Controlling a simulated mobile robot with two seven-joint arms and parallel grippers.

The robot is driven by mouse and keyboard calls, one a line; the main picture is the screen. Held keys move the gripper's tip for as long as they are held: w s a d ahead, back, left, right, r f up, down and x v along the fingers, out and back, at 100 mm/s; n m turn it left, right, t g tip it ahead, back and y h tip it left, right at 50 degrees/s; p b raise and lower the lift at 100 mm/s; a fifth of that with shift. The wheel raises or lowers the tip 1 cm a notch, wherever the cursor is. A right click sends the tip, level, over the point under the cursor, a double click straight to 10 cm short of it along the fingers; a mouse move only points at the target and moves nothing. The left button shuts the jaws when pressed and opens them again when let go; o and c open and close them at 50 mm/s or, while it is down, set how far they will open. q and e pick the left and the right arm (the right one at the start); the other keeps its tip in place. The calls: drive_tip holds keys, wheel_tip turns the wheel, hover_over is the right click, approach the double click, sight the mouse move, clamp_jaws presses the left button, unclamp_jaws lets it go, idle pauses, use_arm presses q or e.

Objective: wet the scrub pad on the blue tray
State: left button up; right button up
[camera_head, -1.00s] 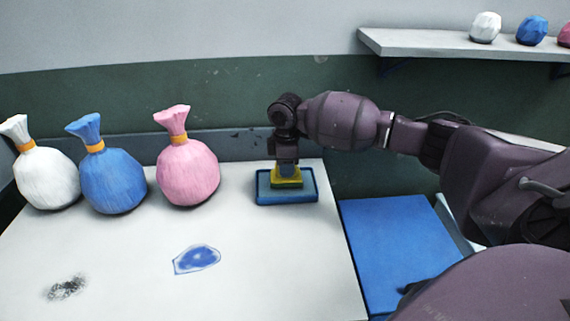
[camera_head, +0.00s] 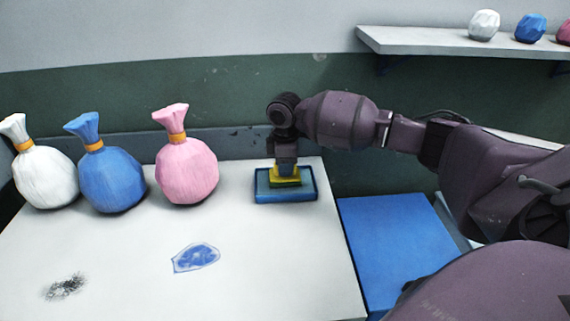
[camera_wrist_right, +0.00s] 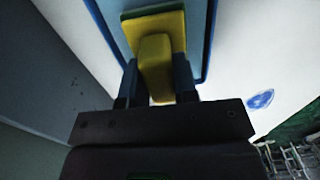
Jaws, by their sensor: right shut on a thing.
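The scrub pad (camera_head: 285,180) is yellow with a thin green underside. It is on the blue tray (camera_head: 262,197), inside the rim near the tray's middle. My right gripper (camera_head: 285,168) points down over the tray and is shut on the pad's raised yellow grip. In the right wrist view my right gripper (camera_wrist_right: 155,82) has a finger on each side of the yellow grip of the pad (camera_wrist_right: 156,55), with the blue tray (camera_wrist_right: 207,45) behind it. Whether the pad's underside touches the tray floor is hard to tell. My left gripper is not in view.
White, blue and pink tied bags (camera_head: 186,172) stand along the table's back left. A blue stain (camera_head: 196,257) and a dark smudge (camera_head: 65,287) mark the white tabletop (camera_head: 130,260). A blue panel (camera_head: 395,245) lies right of the table. A shelf (camera_head: 430,42) holds small lumps.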

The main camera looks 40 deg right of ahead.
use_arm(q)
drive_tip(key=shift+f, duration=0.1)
use_arm(e)
drive_tip(key=shift+f, duration=0.3)
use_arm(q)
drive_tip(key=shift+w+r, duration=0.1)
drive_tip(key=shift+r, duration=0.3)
use_arm(e)
drive_tip(key=shift+f, duration=0.15)
idle(2.2)
drive_tip(key=shift+r+p, duration=1.55)
drive_tip(key=shift+r, duration=0.45)
drive_tip(key=shift+r+p, duration=1.3)
drive_tip(key=shift+r, duration=0.35)
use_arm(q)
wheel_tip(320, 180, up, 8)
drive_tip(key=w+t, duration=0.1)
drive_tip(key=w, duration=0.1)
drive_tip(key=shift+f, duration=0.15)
use_arm(e)
drive_tip(key=shift+f, duration=0.1)
